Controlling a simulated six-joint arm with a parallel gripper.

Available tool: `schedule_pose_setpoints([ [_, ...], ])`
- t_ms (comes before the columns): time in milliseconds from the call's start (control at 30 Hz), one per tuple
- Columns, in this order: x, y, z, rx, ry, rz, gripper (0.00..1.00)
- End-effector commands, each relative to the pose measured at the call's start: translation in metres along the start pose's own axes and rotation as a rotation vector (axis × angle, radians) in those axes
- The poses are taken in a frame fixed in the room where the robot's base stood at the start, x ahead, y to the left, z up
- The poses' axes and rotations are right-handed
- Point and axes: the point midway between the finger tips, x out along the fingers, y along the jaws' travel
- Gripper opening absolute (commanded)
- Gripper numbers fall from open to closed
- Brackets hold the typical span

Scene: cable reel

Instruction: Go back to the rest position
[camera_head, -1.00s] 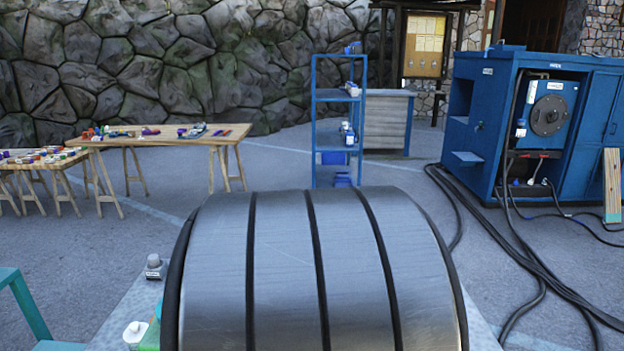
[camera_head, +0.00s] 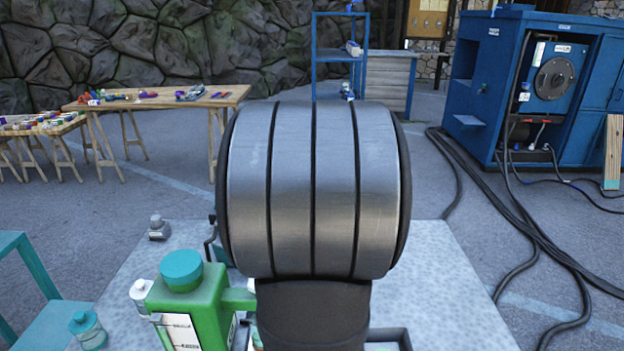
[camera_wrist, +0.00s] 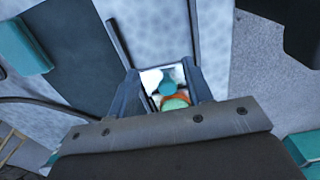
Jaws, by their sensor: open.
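My gripper (camera_wrist: 161,72) shows in the wrist view with its two dark fingers apart. Between and beyond the fingers are a white shape, a teal round top (camera_wrist: 171,80) and a green round top with an orange-red edge (camera_wrist: 174,103). I see no grip on them, and how far off they are I cannot tell. In the head view my gripper is hidden; a big banded metal cylinder of my own arm fills the middle, with a dark part below it.
A green can with a teal cap (camera_head: 183,307) stands left of my arm on the pale grey tabletop (camera_head: 447,290), with small bottles beside it. The tabletop's right side looks clear. Behind are a wooden trestle table (camera_head: 213,97), a blue shelf (camera_head: 314,65) and a blue cabinet (camera_head: 485,60) with cables.

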Motion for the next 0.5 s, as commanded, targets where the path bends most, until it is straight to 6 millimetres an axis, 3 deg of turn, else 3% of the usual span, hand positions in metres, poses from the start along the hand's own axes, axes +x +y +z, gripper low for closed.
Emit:
schedule_pose_setpoints([
  [500,-0.098,0.001,0.0,0.0,0.0,0.005,0.46],
])
